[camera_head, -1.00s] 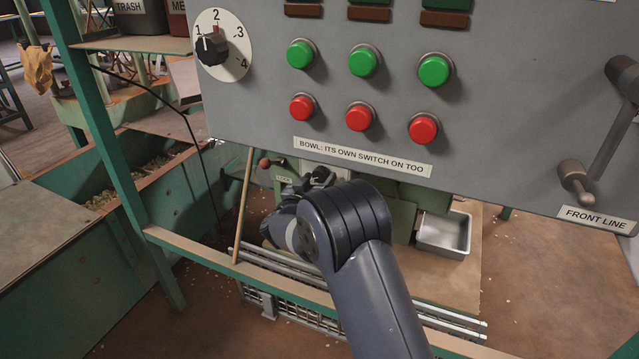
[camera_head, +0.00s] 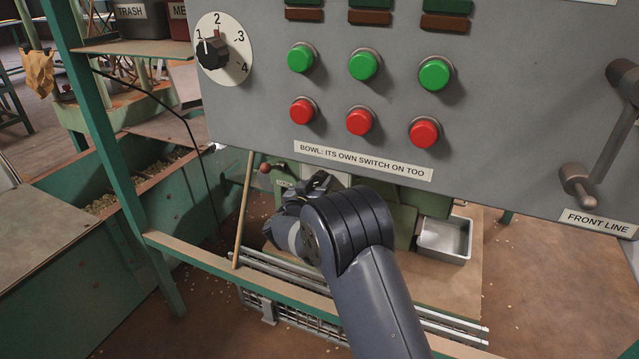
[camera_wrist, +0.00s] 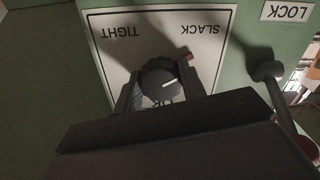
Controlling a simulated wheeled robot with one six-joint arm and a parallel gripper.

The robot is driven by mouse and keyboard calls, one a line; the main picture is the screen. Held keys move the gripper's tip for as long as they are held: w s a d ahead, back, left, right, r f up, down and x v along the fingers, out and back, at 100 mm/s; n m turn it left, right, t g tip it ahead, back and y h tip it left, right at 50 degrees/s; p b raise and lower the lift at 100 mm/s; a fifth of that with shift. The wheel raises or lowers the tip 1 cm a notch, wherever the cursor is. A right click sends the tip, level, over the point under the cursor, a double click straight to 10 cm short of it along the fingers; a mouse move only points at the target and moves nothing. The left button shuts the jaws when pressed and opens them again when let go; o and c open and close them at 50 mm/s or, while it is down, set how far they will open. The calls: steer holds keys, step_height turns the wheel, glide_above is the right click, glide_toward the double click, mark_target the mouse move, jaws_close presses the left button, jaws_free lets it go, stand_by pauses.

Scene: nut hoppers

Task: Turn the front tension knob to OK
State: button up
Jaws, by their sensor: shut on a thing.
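My gripper (camera_wrist: 160,90) is shut on the knob, one finger on each side. In the head view my gripper (camera_head: 312,188) is below the grey panel and the knob is hidden.
A LOCK label (camera_wrist: 288,12) and a dark round-ended lever (camera_wrist: 268,72) are right of the plate. The grey control panel (camera_head: 400,120), with several buttons and a dial (camera_head: 212,52), hangs above my arm. A metal tray (camera_head: 444,240) stands to the right.

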steer(key=shift+m, duration=0.4)
steer(key=m, duration=0.4)
steer(key=shift+m, duration=0.3)
steer(key=m+b, duration=0.2)
steer(key=m, duration=0.4)
steer(key=shift+a, duration=0.15)
steer(key=m+b, duration=0.1)
steer(key=m, duration=0.5)
steer(key=shift+m, duration=0.4)
steer(key=m, duration=0.5)
steer(key=shift+r, duration=0.1)
steer(key=shift+m, duration=0.4)
steer(key=o, duration=1)
steer(key=shift+c, duration=0.2)
steer(key=shift+r, duration=0.1)
